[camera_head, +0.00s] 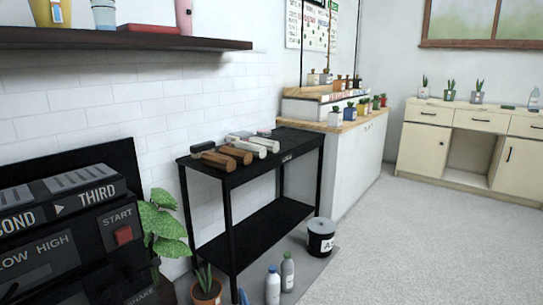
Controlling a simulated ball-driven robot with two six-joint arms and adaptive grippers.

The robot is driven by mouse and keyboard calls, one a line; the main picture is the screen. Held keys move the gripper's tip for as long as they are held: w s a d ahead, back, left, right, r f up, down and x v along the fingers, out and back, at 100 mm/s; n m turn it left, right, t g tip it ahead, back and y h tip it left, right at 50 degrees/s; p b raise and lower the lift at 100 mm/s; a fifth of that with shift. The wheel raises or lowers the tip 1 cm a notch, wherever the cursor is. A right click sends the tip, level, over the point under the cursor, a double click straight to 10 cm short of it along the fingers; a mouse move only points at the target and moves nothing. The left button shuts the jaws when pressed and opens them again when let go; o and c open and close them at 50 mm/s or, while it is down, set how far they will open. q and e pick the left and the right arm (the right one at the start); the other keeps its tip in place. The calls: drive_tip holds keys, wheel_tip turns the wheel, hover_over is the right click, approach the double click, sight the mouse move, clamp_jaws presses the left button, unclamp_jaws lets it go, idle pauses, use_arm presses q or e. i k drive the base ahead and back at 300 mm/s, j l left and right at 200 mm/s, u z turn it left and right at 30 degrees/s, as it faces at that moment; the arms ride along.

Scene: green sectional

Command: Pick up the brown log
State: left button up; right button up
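Brown log-like pieces lie on the top of a black two-level table (288,148) by the white brick wall. A brown log (219,161) lies at the near edge, and another brown log (236,154) lies just right of it. A smaller brown piece (202,147) sits behind them on the left. Pale, whitish pieces (264,143) lie beside them to the right. I cannot tell which brown piece the task means. Neither of my grippers is in view.
A dark machine (70,230) fills the near left, with a leafy plant (160,225) beside it. A potted plant (206,288), two bottles (273,287) and a black bucket (320,240) stand on the floor near the table. Grey floor (400,250) is clear at right.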

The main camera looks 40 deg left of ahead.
sight(223, 163)
drive_tip(key=i+u, duration=0.15)
drive_tip(key=i, duration=0.8)
drive_tip(key=i+l+u, duration=0.15)
drive_tip(key=i, duration=0.8)
drive_tip(key=i+u, duration=0.75)
drive_tip(key=u, duration=0.15)
drive_tip(key=i+l+u, duration=0.15)
drive_tip(key=i+u, duration=0.3)
drive_tip(key=k, duration=0.1)
